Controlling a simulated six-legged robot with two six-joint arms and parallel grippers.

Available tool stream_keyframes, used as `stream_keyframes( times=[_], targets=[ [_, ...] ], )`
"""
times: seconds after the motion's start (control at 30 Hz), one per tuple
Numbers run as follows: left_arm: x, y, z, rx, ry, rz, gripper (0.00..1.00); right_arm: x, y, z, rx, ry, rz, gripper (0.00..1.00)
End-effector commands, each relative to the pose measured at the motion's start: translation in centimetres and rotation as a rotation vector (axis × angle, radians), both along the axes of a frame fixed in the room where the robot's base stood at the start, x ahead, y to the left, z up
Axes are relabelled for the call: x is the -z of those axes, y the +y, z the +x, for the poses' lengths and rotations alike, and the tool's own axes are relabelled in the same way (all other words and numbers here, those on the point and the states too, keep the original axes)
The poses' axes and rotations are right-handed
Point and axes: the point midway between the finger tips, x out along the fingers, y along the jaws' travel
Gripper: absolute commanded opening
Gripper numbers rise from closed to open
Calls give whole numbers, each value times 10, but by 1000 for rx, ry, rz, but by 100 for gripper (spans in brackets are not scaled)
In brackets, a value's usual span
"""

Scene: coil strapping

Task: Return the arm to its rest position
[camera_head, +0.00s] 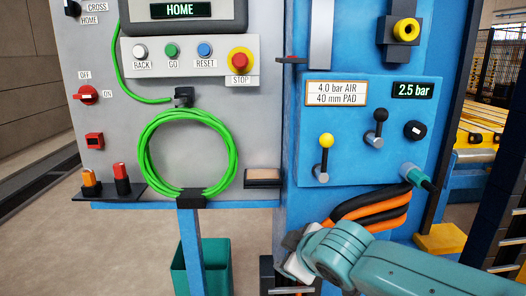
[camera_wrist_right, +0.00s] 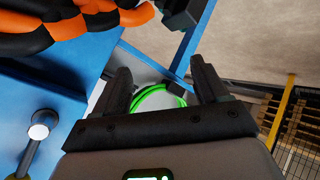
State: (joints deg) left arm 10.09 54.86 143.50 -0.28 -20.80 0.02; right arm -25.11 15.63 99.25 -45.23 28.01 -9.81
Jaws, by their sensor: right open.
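My right arm (camera_head: 395,262) comes in from the lower right in the head view, teal and bent, in front of the blue cabinet. Its gripper is low in front of the cabinet, mostly hidden by the wrist. In the right wrist view my right gripper (camera_wrist_right: 163,82) has its two dark fingers wide apart, with nothing between them. A green hose coil (camera_wrist_right: 158,97) shows beyond the fingers, apart from them. In the head view that coil (camera_head: 145,155) hangs on the grey panel. My left gripper is not in view.
The blue cabinet (camera_head: 340,215) carries a yellow-knobbed lever (camera_head: 325,142), a black-knobbed lever (camera_head: 380,116) and orange and black hoses (camera_head: 370,210). A control box (camera_head: 190,62) reads HOME. A green bin (camera_head: 215,265) stands below. Open floor (camera_head: 110,250) lies at lower left.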

Motion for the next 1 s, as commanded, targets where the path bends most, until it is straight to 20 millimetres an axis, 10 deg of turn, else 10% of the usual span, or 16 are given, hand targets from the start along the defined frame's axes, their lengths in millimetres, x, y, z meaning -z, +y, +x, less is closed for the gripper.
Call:
stream_keyframes(
  times=[0.27,0.5,0.7,1.0],
  targets=[
    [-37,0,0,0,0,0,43,199,-5,-51,177,482,269,73],
    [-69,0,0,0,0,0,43,328,-34,-182,631,881,532,73],
    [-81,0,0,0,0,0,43,360,-49,-262,921,1020,600,73],
    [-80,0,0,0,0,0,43,365,-52,-276,978,1039,607,73]
  ],
)
